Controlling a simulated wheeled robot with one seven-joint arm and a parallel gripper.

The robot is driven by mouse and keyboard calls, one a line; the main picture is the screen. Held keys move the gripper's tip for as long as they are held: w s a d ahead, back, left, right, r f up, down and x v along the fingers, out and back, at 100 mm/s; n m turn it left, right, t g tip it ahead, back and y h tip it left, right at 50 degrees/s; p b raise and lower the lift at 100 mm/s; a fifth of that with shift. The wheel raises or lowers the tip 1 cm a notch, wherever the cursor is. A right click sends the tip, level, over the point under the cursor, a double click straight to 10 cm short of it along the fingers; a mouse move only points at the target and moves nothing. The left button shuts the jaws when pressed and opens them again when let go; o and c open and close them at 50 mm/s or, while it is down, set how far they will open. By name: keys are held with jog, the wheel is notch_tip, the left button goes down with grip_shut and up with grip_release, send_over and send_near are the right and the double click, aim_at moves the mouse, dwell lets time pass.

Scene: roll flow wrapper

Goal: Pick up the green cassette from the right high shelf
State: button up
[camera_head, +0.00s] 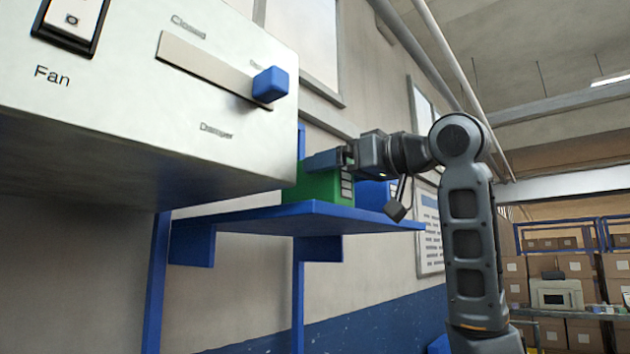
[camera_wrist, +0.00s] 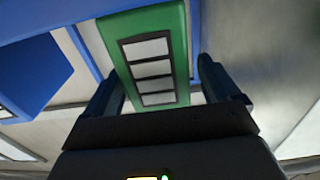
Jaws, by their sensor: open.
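The green cassette (camera_head: 318,187) stands on the blue shelf (camera_head: 300,215) in the head view, partly hidden by my gripper (camera_head: 328,160). In the wrist view the green cassette (camera_wrist: 158,45) shows its end with several pale label panels. My gripper (camera_wrist: 158,85) is open there, with one dark finger on each side of the cassette's end. Whether either finger touches the cassette I cannot tell.
A blue cassette (camera_head: 376,194) stands on the same shelf, right of the green one; it also shows in the wrist view (camera_wrist: 30,72). A pale control box (camera_head: 150,110) with a blue damper knob (camera_head: 270,85) juts out at the left. A wall lies behind the shelf.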

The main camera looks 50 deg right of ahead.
jog(key=shift+w, duration=1.45)
jog(key=shift+c, duration=0.2)
jog(key=c, duration=1.2)
jog(key=shift+c, duration=0.2)
jog(key=shift+r, duration=0.1)
